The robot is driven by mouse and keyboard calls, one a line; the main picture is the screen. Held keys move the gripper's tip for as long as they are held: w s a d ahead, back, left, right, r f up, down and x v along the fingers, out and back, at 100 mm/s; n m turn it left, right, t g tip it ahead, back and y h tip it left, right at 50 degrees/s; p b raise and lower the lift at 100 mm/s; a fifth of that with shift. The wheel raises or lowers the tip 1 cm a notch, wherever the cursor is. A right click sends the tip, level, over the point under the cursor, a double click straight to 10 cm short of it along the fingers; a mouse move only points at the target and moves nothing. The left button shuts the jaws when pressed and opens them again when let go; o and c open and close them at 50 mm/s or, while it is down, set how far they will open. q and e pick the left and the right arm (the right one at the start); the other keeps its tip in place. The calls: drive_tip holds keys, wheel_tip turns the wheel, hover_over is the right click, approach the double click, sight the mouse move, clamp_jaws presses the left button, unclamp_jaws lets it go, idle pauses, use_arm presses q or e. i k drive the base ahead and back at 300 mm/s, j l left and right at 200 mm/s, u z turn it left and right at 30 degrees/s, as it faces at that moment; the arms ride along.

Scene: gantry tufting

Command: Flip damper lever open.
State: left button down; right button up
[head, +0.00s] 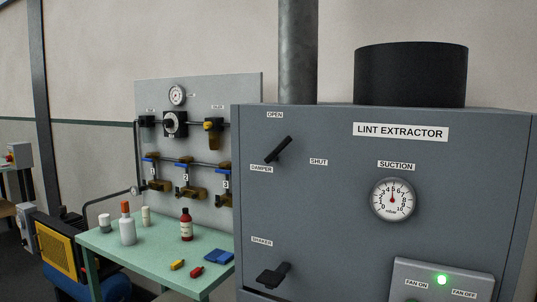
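The damper lever (278,150) is a black handle on the front of the grey lint extractor (330,220), near its upper left. It is tilted, with its upper end pointing up and to the right, between the OPEN label (275,115) above and the SHUT label (318,162) to the right. The DAMPER label (261,169) is below and left of it. Neither of my grippers is in the head view, and nothing touches the lever.
A black shaker handle (273,274) sticks out lower on the extractor. The suction gauge (393,200) and a fan box (441,281) with a lit green lamp are to the right. A green table (150,262) with bottles stands at left, before a valve panel (250,95).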

sight(272, 157)
drive_tip(key=i+j, duration=0.1)
drive_tip(key=j, duration=0.5)
drive_tip(key=i+j+z, duration=0.1)
drive_tip(key=j, duration=0.45)
drive_tip(key=i+j, duration=0.15)
drive_tip(key=j, duration=0.45)
drive_tip(key=i+j+z, duration=0.1)
drive_tip(key=j, duration=1.1)
drive_tip(key=i+z, duration=0.05)
drive_tip(key=i, duration=0.05)
